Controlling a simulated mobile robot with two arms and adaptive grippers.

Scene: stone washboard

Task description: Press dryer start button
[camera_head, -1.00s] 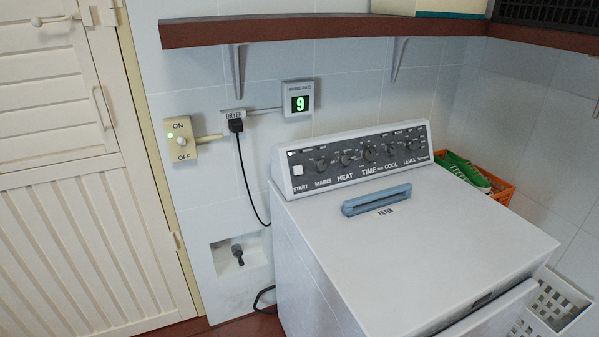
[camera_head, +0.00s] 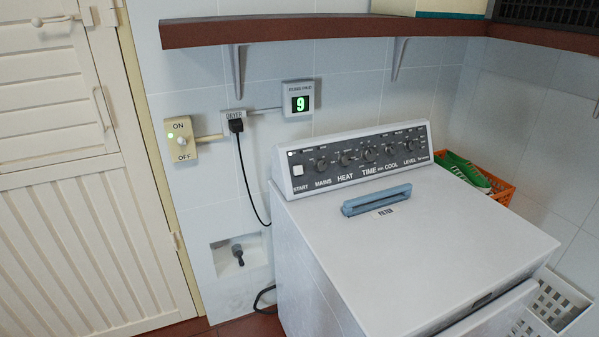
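The white dryer (camera_head: 430,240) stands against the tiled wall in the head view. Its dark control panel (camera_head: 360,157) faces me along the back of the top. The square white start button (camera_head: 298,170) is at the panel's left end, above the word START. A small white light shows just above it. Several knobs run to the right of it. Neither of my grippers is in view, and nothing covers the button.
A blue filter handle (camera_head: 376,200) sticks up from the dryer top. A brown shelf (camera_head: 330,28) overhangs the panel. A wall switch (camera_head: 181,141), a display reading 9 (camera_head: 298,99) and a plugged cord (camera_head: 245,180) are left. An orange basket (camera_head: 503,190) stands right.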

